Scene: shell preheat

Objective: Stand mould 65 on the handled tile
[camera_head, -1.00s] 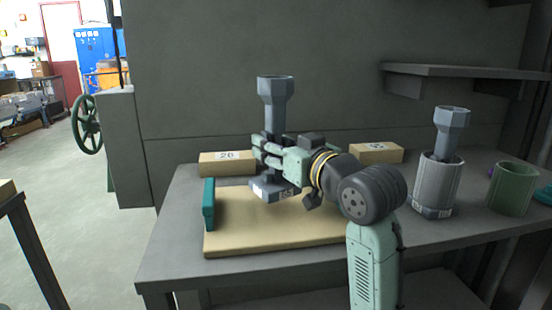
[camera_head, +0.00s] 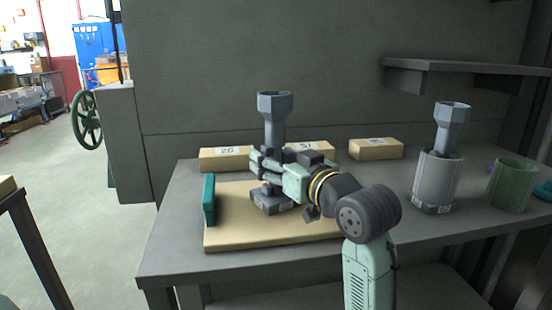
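A grey mould (camera_head: 275,104) with a wide faceted top, narrow stem and square base is upright over the tan tile (camera_head: 235,240). A small label on its base is too small to read surely. The tile lies flat on the bench and has a teal handle (camera_head: 208,200) along its left edge. My gripper (camera_head: 266,166) reaches in from the right and is shut around the mould's stem, hiding part of it. The base appears at the tile's surface, right of the handle; I cannot tell whether it touches.
Tan labelled blocks stand behind the tile: left (camera_head: 226,159), middle (camera_head: 310,147) and right (camera_head: 376,149). At right, a grey holder (camera_head: 435,185) contains another grey mould (camera_head: 451,116), beside a green cup (camera_head: 512,186). A shelf (camera_head: 450,68) overhangs the back right.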

